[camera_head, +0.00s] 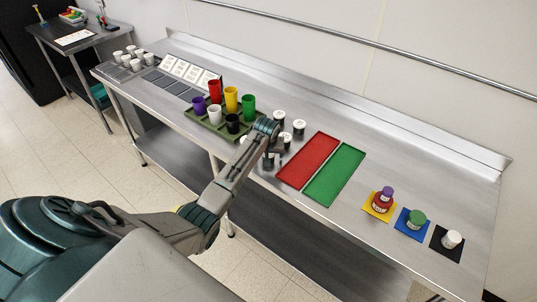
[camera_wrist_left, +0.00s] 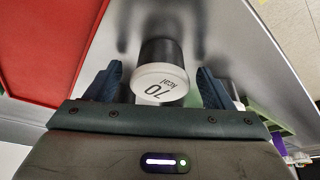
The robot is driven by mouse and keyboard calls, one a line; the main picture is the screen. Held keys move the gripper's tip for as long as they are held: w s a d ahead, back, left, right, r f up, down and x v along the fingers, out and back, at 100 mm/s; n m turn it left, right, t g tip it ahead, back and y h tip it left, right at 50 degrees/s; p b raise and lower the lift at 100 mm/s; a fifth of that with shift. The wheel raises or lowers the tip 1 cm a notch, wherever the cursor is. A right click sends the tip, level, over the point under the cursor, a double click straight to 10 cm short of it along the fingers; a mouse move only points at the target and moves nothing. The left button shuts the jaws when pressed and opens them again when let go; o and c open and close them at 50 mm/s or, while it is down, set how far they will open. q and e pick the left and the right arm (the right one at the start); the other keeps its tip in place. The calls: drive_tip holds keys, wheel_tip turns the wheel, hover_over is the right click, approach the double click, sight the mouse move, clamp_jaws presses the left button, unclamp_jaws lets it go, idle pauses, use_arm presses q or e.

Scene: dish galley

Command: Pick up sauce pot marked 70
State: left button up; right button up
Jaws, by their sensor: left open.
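The sauce pot marked 70 (camera_wrist_left: 160,82) is a dark jar with a white lid reading "70 kcal", upside down in the left wrist view. It stands on the steel counter. My left gripper (camera_wrist_left: 159,72) is open, with one blue finger on each side of the pot and a visible gap to each. In the head view my left gripper (camera_head: 272,157) is low over the counter, left of the red tray, and largely hides the pots beneath it. My right gripper is not in view.
Other white-lidded pots (camera_head: 299,127) stand close behind the gripper. A green tray of coloured cups (camera_head: 205,125) is on the left. A red tray (camera_head: 308,160) and a green tray (camera_head: 335,174) lie to the right. Counter beyond them is clear up to the coloured mats (camera_head: 400,229).

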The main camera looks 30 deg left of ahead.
use_arm(q)
drive_tip(key=shift+c, duration=0.3)
drive_tip(key=c, duration=1)
drive_tip(key=shift+r, duration=0.15)
